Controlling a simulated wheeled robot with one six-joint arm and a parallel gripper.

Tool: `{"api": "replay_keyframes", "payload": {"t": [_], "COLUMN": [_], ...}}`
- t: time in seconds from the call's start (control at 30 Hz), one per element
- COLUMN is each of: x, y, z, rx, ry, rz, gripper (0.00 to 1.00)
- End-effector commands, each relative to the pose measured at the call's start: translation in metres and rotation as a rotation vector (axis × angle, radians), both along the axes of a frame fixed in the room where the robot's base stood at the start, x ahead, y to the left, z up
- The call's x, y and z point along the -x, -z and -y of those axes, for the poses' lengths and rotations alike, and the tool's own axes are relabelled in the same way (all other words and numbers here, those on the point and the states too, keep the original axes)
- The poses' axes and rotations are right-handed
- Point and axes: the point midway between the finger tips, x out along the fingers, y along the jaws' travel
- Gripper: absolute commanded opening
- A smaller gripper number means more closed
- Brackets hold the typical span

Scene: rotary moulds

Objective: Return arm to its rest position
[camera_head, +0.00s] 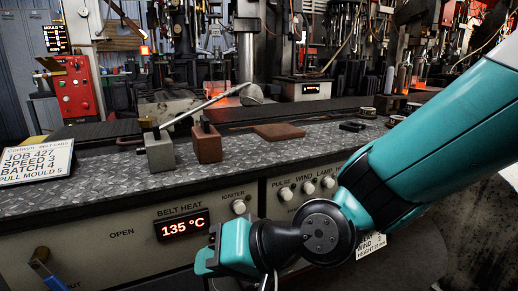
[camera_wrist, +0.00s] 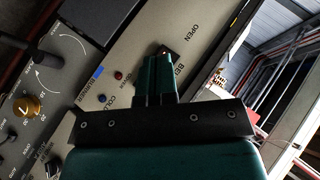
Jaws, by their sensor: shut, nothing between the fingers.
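My teal arm (camera_head: 450,130) reaches in from the right in the head view and bends at a dark joint (camera_head: 322,232). My gripper (camera_head: 208,258) is in front of the panel's face, below the 135 °C display. In the wrist view my gripper (camera_wrist: 158,62) shows two teal fingers close together, shut and empty. They point toward the panel with the OPEN lettering. I cannot tell the exact gap between the fingertips and the panel.
A metal bench top (camera_head: 100,185) carries a grey block (camera_head: 160,152), a brown block (camera_head: 208,145) and a job card (camera_head: 36,162). The front panel has a display (camera_head: 182,226), several white knobs and a blue-handled lever (camera_head: 48,270). The wrist view shows a brass knob (camera_wrist: 27,107).

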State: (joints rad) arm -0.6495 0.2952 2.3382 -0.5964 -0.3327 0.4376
Motion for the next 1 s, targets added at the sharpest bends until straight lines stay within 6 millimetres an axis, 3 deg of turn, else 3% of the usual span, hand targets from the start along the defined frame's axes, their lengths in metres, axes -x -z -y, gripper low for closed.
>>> {"api": "replay_keyframes", "payload": {"t": [0.03,0.2,0.5,0.87,1.0], "x": [0.001,0.026,0.089,0.091,0.091], "y": [-0.011,-0.021,-0.029,-0.134,-0.187], "z": [0.03,0.115,0.224,0.224,0.224], "rx": [0.081,0.349,0.654,0.66,0.66], "ry": [-0.026,-0.147,-0.303,-0.317,-0.317], "rz": [0.031,0.059,-0.008,-0.017,-0.017], "gripper": [0.0,0.0,0.0,0.0,0.0]}}
